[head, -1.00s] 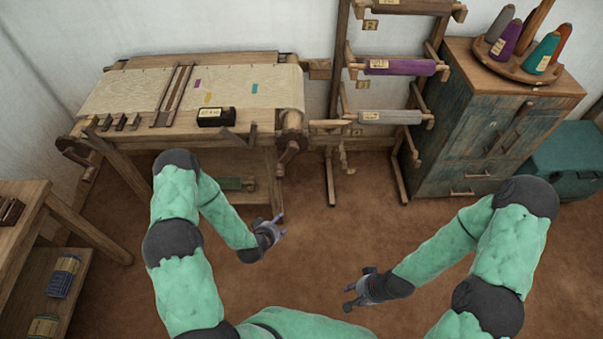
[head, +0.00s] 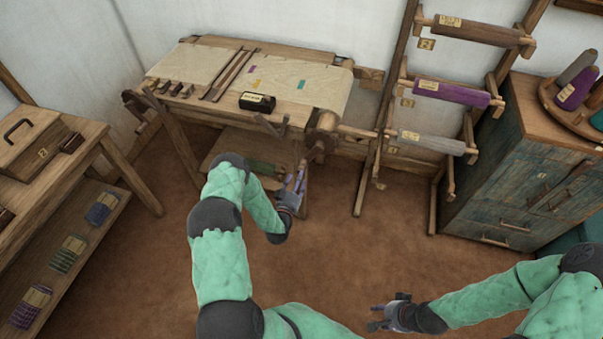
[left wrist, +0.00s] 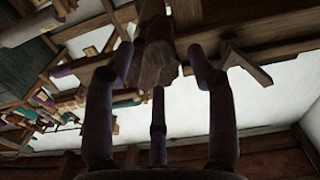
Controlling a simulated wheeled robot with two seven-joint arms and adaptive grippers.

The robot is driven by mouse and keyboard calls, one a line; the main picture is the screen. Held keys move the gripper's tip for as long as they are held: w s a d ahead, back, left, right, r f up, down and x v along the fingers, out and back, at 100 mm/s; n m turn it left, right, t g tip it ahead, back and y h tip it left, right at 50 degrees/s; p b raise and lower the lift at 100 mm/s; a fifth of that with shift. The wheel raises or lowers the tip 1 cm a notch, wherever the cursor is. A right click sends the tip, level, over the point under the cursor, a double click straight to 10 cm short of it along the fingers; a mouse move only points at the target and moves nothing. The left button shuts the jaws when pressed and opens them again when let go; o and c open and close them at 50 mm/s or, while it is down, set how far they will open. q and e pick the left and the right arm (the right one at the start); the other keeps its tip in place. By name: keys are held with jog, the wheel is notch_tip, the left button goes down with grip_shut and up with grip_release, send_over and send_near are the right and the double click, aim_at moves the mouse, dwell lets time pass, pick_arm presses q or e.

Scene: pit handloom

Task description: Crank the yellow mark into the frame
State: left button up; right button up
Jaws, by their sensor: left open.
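The loom's pale cloth (head: 325,90) bears a small yellow mark (head: 252,84), just right of the narrow wooden frame (head: 229,76) lying across it. The mark is outside the frame. A wooden crank (head: 319,150) is at the loom's right front corner. My left gripper (head: 297,177) is open just below the crank. In the left wrist view, its fingers (left wrist: 160,65) spread to either side of a wooden piece (left wrist: 155,48), seemingly the crank; contact cannot be told. My right gripper (head: 374,317) is low over the floor, fingers apart and empty.
A black labelled box (head: 257,102) sits on the loom's front, with purple and teal (head: 301,84) marks on the cloth behind. A rack with a purple roll (head: 452,93) stands right of the loom, then a cabinet (head: 510,170). A side table (head: 85,135) stands left. Brown floor is open in front.

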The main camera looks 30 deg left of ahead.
pick_arm(q)
jog(key=shift+b+x, duration=0.4)
jog(key=shift+x, duration=1.9)
grip_shut()
